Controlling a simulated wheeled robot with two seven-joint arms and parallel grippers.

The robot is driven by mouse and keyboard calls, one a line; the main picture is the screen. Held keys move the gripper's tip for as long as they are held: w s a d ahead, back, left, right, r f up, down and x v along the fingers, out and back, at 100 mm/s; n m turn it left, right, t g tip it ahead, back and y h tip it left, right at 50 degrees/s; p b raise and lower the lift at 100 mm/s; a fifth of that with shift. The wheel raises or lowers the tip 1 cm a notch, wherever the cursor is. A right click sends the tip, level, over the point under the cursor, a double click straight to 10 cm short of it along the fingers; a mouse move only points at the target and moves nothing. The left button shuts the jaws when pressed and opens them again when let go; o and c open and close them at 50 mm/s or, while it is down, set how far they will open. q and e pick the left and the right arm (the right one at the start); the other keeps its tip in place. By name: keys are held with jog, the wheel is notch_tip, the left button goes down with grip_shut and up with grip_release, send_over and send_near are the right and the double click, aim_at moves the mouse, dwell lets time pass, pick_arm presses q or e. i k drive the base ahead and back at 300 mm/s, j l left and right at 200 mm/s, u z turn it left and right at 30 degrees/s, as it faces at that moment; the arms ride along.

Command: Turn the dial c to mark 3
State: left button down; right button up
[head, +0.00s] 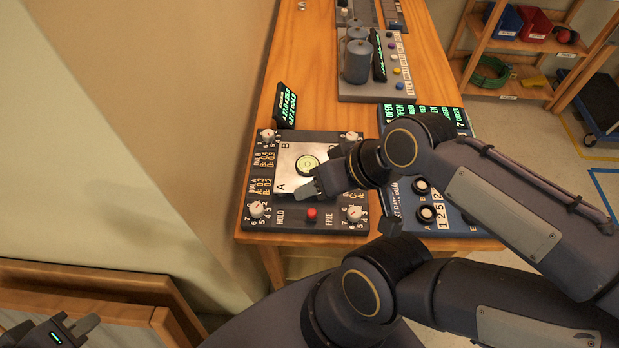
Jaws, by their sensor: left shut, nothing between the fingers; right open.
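A dark panel (290,224) on the wooden bench has a white knob dial at each corner. The lower-right dial (354,212) sits beside a label that seems to begin with C, partly covered by my arm; its pointer is too small to read. The other dials are lower left (257,209), upper left (267,135) and upper right (352,137). My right gripper (312,186) is open above the pale centre plate (289,165), up and left of the lower-right dial, apart from it. My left gripper (78,329) is shut and empty at the bottom-left corner, far from the panel.
The plate carries a round yellow-green bubble level (308,164). A red button (311,214) lies between HOLD and FREE. A small green-lit display (285,106) stands behind. A second panel (455,222) with black knobs adjoins on the right. Grey cylinders (357,62) stand farther back.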

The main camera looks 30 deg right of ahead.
aim_at(354, 214)
jog(key=k+l+z, duration=0.1)
jog(key=z, duration=0.3)
jog(key=k+l+z, duration=0.1)
jog(key=z, duration=0.3)
jog(key=k+l+z, duration=0.1)
jog(key=z, duration=0.35)
jog(key=i+z, duration=0.2)
jog(key=z, duration=0.3)
